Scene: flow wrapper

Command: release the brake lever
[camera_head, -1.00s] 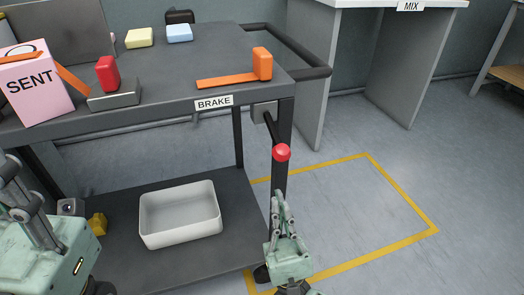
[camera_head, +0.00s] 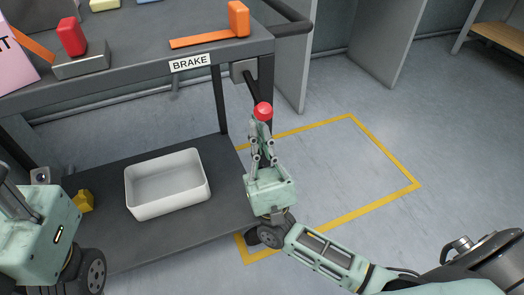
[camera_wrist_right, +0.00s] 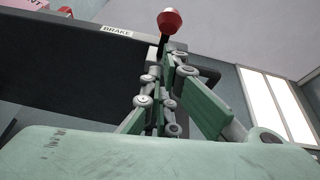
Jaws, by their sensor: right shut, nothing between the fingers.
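The brake lever is a dark rod (camera_head: 252,88) with a red ball knob (camera_head: 263,111), hanging from a grey box (camera_head: 243,71) under the cart's tabletop by the BRAKE label (camera_head: 190,63). My right gripper (camera_head: 262,131) points up just below the knob, with its fingers shut and nothing between them. In the right wrist view the red knob (camera_wrist_right: 170,20) stands just beyond the fingertips (camera_wrist_right: 168,48); I cannot tell whether they touch. My left gripper (camera_head: 14,188) is at the left edge, partly cut off, and its jaw state is unclear.
The cart's top (camera_head: 130,48) holds an orange lever (camera_head: 238,20), a red-knobbed block (camera_head: 78,62) and a pink box (camera_head: 12,62). A white bin (camera_head: 168,211) and a yellow piece (camera_head: 83,201) lie on the lower shelf (camera_head: 125,254).

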